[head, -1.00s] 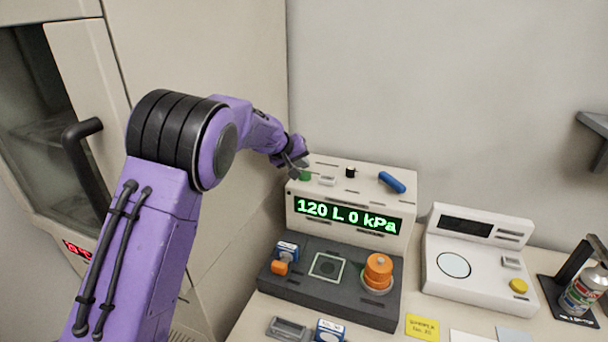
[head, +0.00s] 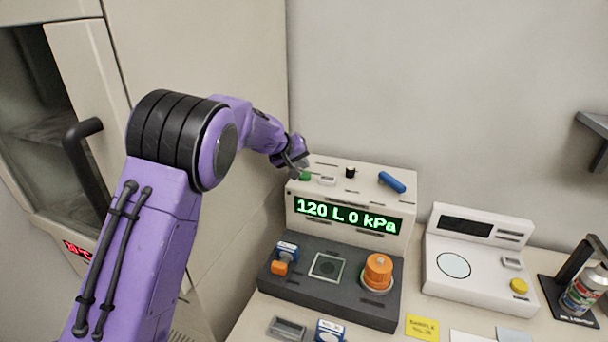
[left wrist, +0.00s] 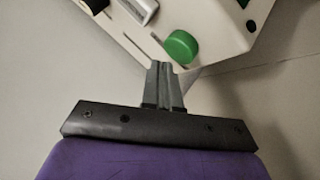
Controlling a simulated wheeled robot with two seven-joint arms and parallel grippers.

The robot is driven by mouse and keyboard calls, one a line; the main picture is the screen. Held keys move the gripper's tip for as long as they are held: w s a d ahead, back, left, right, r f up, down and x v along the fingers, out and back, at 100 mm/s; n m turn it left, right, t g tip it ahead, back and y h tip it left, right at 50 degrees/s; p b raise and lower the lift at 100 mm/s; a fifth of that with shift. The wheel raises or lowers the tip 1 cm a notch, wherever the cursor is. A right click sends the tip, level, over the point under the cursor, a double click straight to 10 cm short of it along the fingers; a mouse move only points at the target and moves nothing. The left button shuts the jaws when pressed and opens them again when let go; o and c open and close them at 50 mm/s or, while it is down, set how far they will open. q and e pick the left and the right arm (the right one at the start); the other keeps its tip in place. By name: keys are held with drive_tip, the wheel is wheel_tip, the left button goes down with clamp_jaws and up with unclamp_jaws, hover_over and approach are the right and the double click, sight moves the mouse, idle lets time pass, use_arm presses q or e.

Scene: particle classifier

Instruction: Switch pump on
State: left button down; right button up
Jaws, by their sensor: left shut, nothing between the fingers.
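The particle classifier (head: 312,226) is a beige box on a dark grey base, and its green display (head: 347,215) reads "120 L 0 kPa". On its top are a green button (head: 305,176), a small white switch (head: 327,181), a black knob (head: 350,173) and a blue lever (head: 391,182). My left gripper (head: 296,173) is shut and empty, just beside the green button. In the left wrist view the shut fingertips (left wrist: 163,66) are close to the round green button (left wrist: 181,47); I cannot tell whether they touch. My right gripper is out of view.
The dark base holds an orange knob (head: 378,270) and an orange switch (head: 279,268). A white scale-like device (head: 480,270) stands to the right, with a spray can (head: 582,290) beyond it. A cabinet with a black handle (head: 78,150) is at the left.

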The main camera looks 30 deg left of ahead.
sight(302, 175)
use_arm(q)
drive_tip(key=shift+f, duration=0.1)
drive_tip(key=shift+f, duration=0.35)
drive_tip(key=shift+f+b, duration=0.85)
drive_tip(key=shift+f, duration=0.05)
idle(1.0)
drive_tip(key=shift+r, duration=0.15)
drive_tip(key=shift+r+p, duration=1.15)
drive_tip(key=shift+p, duration=0.15)
wheel_tip(302, 175, up, 5)
drive_tip(key=p, duration=0.5)
drive_tip(key=shift+r, duration=0.15)
